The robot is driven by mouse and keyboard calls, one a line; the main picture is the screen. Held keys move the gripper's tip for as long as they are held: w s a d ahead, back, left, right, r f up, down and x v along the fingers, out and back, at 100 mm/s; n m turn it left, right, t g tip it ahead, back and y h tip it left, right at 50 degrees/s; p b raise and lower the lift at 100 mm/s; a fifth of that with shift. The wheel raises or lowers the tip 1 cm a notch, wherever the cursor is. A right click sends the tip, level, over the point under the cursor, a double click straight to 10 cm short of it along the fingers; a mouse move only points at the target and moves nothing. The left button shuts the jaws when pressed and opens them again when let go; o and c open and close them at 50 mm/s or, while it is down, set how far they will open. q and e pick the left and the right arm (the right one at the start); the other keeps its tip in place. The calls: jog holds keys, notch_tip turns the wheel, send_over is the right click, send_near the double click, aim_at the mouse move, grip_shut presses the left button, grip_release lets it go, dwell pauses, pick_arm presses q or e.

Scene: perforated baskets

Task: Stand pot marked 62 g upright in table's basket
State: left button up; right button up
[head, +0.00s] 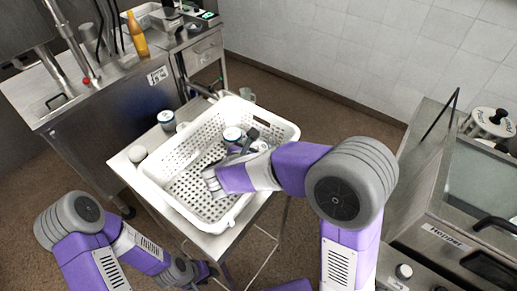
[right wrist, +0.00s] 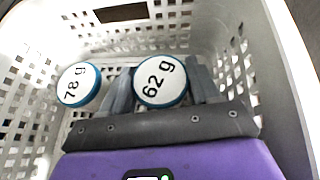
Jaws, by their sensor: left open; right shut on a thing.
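The pot marked 62 g (right wrist: 160,80) has a white lid with a blue rim. My right gripper (head: 250,142) reaches down into the white perforated basket (head: 160,191) on the table (head: 122,167). It is shut on this pot; both fingers show beside it in the right wrist view. In the head view the pot (head: 259,146) is partly hidden by the gripper. I cannot tell whether its base touches the basket floor. My left gripper (head: 207,272) is open and empty, low in front of the table.
A pot marked 78 g (right wrist: 77,83) stands in the basket left of the held pot. Another pot (head: 166,119) and a white round object (head: 137,153) are on the table outside the basket. The basket's lower-left floor is clear. A counter with an orange bottle (head: 137,34) stands behind.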

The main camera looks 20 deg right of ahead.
jog(key=shift+f, duration=0.2)
jog(key=o, duration=0.8)
jog(key=shift+s+a+r, duration=0.15)
jog(key=shift+a+r, duration=0.05)
jog(key=shift+r, duration=0.25)
jog(key=p+v, duration=0.2)
jog(key=v, duration=0.9)
jog(key=shift+a, duration=0.2)
jog(key=shift+s, duration=0.15)
